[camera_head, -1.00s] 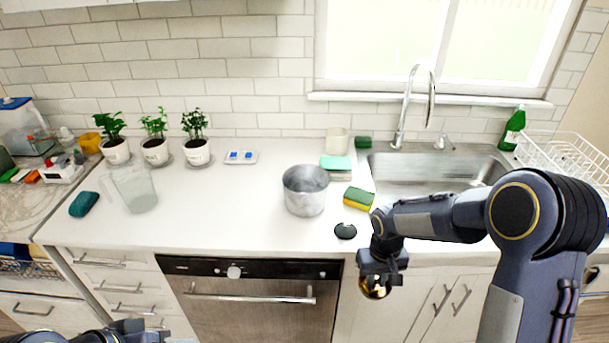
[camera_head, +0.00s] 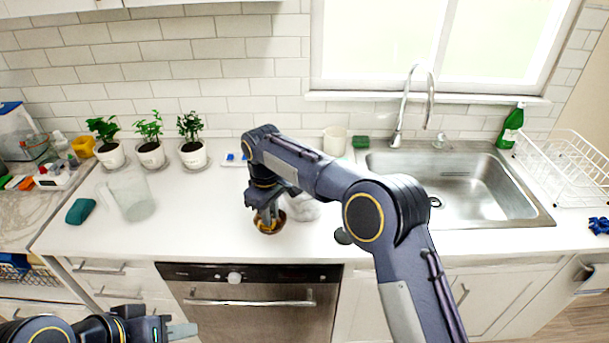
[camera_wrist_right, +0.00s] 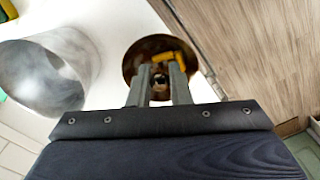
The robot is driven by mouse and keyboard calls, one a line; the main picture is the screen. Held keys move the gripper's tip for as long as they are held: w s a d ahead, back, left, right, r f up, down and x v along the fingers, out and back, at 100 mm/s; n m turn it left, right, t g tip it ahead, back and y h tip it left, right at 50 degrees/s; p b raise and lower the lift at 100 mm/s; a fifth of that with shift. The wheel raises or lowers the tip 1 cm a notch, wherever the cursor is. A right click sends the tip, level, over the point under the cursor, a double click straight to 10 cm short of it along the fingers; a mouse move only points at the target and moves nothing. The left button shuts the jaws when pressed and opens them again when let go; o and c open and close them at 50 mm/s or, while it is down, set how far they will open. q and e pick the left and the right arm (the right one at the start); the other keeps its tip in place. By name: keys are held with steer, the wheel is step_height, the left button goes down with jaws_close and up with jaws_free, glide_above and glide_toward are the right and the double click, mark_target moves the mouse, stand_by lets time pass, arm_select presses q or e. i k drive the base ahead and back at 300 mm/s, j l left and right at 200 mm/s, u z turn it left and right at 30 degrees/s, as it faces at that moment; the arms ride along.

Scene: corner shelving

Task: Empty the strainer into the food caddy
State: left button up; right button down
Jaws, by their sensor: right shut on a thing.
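The strainer (camera_head: 269,229) is a small round brass-coloured bowl, seen over the front of the counter. It also shows in the right wrist view (camera_wrist_right: 134,62), with something yellow inside. My right gripper (camera_wrist_right: 160,72) is shut on the strainer. A grey metal pot, which looks like the food caddy (camera_head: 304,210), stands on the counter just right of the strainer, largely hidden by my right arm. Its open side shows at the left of the wrist view (camera_wrist_right: 40,80), apart from the strainer. My left gripper (camera_head: 178,331) is low at the left, in front of the drawers; its jaw opening is unclear.
Potted plants (camera_head: 151,155) line the wall. A dark disc (camera_head: 343,236) lies right of the pot. The sink (camera_head: 470,190) is at the right. The left-front counter is clear.

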mark_target(303, 207)
steer(key=i, duration=0.85)
